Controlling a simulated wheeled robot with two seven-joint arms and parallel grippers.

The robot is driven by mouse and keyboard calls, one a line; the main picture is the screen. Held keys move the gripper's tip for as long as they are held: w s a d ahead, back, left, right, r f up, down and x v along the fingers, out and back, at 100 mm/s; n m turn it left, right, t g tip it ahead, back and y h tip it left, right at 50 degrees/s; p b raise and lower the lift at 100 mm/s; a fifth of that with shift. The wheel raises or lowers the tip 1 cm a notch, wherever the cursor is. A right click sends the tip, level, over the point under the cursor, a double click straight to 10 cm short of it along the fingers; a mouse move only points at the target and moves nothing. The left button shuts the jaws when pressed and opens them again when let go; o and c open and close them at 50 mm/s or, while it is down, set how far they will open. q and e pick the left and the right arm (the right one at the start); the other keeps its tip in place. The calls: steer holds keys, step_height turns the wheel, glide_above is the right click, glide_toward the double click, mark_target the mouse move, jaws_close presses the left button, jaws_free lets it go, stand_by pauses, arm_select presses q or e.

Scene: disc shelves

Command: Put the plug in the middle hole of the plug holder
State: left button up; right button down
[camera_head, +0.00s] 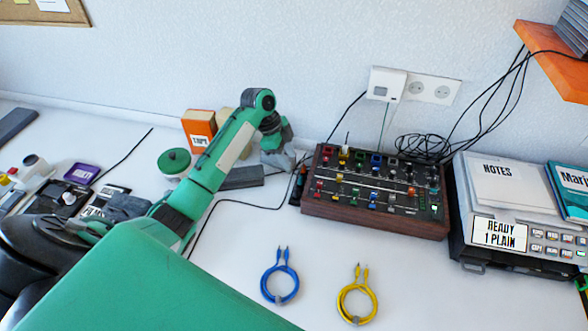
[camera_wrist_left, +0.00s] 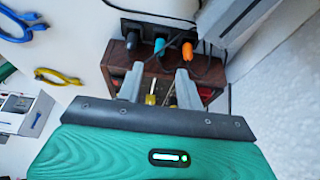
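My left gripper (camera_head: 285,155) is left of the brown mixer, its fingers beside that end. In the left wrist view my left gripper (camera_wrist_left: 159,70) has its fingers apart, with nothing visibly clasped between them. Beyond the fingertips a dark strip (camera_wrist_left: 132,25), which looks like the plug holder, lies along the mixer's side. A dark blue plug (camera_wrist_left: 131,40), a teal plug (camera_wrist_left: 160,46) and an orange plug (camera_wrist_left: 187,51) are in a row there, teal in the middle. Their seating and the holes are too small to tell. In the head view this dark holder (camera_head: 297,190) is partly hidden. My right gripper is out of view.
The mixer (camera_head: 375,215) has many knobs. A blue cable coil (camera_head: 280,284) and a yellow cable coil (camera_head: 357,303) lie in front. A printer (camera_head: 500,232) stands right, an orange box (camera_head: 199,131) behind my arm. Loose black cables run near the mixer.

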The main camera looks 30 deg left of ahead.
arm_select(q)
steer(key=shift+v, duration=1.65)
steer(key=shift+r, duration=0.1)
